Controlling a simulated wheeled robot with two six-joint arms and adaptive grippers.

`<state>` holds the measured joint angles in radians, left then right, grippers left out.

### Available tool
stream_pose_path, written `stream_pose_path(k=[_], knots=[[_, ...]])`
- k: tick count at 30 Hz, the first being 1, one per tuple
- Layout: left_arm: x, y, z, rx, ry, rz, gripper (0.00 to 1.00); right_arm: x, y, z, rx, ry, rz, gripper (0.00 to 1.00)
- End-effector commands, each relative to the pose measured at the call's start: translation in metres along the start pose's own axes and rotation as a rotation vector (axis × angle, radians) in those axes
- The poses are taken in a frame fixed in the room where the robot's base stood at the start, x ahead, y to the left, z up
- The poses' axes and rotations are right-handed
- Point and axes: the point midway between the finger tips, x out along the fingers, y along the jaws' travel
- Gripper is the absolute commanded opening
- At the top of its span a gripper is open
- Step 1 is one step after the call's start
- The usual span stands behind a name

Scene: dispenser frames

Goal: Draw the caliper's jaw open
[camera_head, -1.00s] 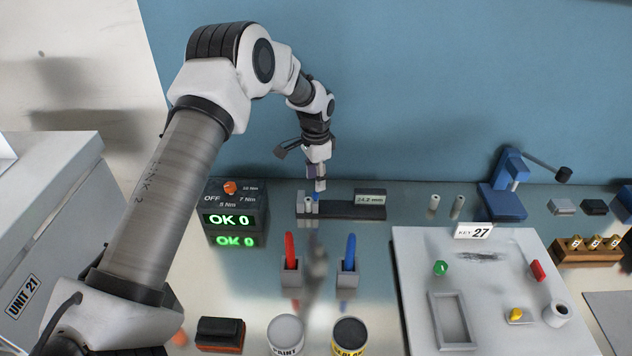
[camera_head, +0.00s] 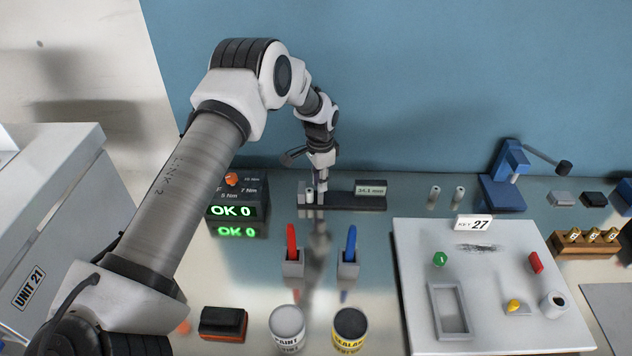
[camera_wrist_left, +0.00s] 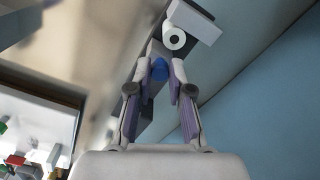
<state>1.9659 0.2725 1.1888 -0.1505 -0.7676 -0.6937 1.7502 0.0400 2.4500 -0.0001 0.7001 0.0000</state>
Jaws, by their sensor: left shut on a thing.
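The caliper (camera_head: 345,202) is a dark bar at the back of the bench, with pale jaws at its left end. Its display (camera_head: 371,190) appears to read 34.1 mm. My left gripper (camera_head: 321,193) reaches down to the sliding jaw, just right of a small pale cylinder (camera_head: 310,195). In the left wrist view, my left gripper (camera_wrist_left: 160,78) is shut on the jaw's blue grip (camera_wrist_left: 159,70). The cylinder's round end (camera_wrist_left: 174,39) shows beyond the fingertips. The fingers hide the grip in the head view. My right gripper is out of view.
A torque unit (camera_head: 238,200) stands left of the caliper. Red (camera_head: 291,242) and blue (camera_head: 350,244) pens stand in holders in front. A white board (camera_head: 405,285) lies front right.

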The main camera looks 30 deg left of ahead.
Motion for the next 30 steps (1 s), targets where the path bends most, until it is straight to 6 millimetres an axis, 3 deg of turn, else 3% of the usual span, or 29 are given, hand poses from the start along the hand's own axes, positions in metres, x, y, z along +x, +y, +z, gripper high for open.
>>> stream_pose_path(k=[1, 6, 13, 14, 16, 26, 30], knots=[[0.008, 0.005, -0.006, 0.002, -0.004, 0.001, 0.0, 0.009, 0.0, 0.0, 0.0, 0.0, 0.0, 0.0], [0.006, 0.015, -0.024, 0.001, -0.004, 0.004, 0.0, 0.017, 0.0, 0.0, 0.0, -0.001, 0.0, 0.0], [0.005, 0.016, -0.025, 0.0, -0.005, 0.006, 0.0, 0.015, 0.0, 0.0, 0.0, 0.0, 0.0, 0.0], [0.005, 0.016, -0.025, 0.0, -0.005, 0.006, 0.23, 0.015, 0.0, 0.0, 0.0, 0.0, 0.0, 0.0], [0.005, 0.016, -0.025, 0.0, -0.005, 0.006, 0.46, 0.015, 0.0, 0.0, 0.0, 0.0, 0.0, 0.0], [0.0, 0.015, -0.025, 0.0, -0.002, 0.003, 0.46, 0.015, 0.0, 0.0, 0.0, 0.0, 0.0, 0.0], [-0.02, 0.014, -0.027, 0.001, 0.0, 0.001, 0.46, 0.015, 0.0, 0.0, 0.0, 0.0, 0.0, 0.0]])
